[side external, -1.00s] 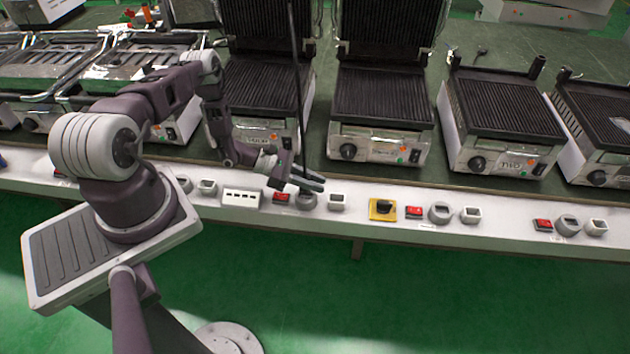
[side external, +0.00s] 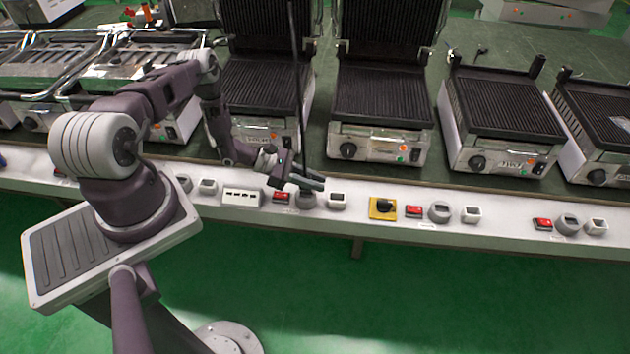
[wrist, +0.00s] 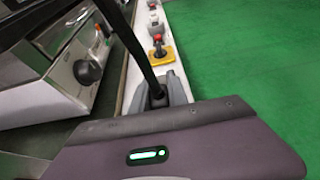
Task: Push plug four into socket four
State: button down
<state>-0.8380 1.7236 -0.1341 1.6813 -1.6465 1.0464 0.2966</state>
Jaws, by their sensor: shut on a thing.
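My gripper (side external: 312,180) is over the white rail, near a round grey fixture (side external: 306,199) and a white square fixture (side external: 338,200). In the wrist view my gripper (wrist: 160,92) is shut around the end of a black cable (wrist: 130,38). The cable also shows in the side view (side external: 298,80), rising almost straight up from my gripper. The plug at its end is mostly hidden by the fingers. I cannot tell which fixture is socket four, nor whether the plug touches one.
The green floor (side external: 450,300) in front is clear.

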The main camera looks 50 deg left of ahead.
aim_at(314, 195)
jog(key=shift+f, duration=2.1)
jog(key=c, duration=1.2)
grip_release()
jog(key=shift+s+a, duration=0.1)
jog(key=v, duration=0.7)
